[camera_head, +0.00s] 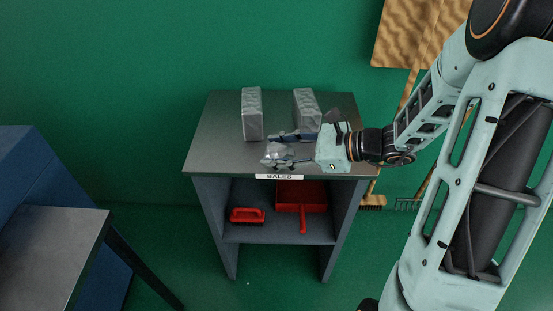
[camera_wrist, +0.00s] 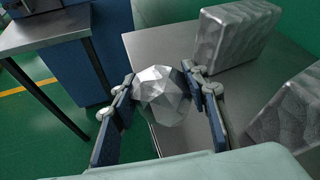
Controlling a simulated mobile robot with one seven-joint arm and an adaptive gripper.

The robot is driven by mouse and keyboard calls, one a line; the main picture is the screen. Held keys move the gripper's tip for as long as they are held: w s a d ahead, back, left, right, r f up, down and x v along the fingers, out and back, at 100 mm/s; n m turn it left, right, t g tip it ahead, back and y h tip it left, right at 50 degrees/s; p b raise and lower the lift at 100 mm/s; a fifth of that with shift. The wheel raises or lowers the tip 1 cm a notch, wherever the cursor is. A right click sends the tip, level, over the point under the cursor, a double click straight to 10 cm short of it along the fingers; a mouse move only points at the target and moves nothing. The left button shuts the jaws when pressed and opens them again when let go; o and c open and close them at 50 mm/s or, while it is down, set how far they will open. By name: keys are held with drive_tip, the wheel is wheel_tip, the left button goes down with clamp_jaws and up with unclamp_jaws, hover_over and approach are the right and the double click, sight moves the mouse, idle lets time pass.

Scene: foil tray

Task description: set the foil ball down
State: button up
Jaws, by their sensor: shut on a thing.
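The foil ball (camera_wrist: 162,95) is a faceted silver lump between the fingers of my gripper (camera_wrist: 160,92) in the wrist view. My gripper is shut on it, with one finger on each side. In the head view the foil ball (camera_head: 275,152) shows at the fingertips of my gripper (camera_head: 278,148), over the front part of the grey table top (camera_head: 215,150) and above the "BALES" label. I cannot tell whether the ball touches the table top.
Two silver foil blocks, a left one (camera_head: 252,115) and a right one (camera_head: 305,103), stand towards the back of the table. A red brush (camera_head: 247,215) and red dustpan (camera_head: 302,197) lie on the shelf below. The table top's left part is clear.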

drive_tip(key=shift+f, duration=1.5)
drive_tip(key=shift+f+b, duration=0.1)
drive_tip(key=shift+b, duration=0.25)
drive_tip(key=o, duration=1.4)
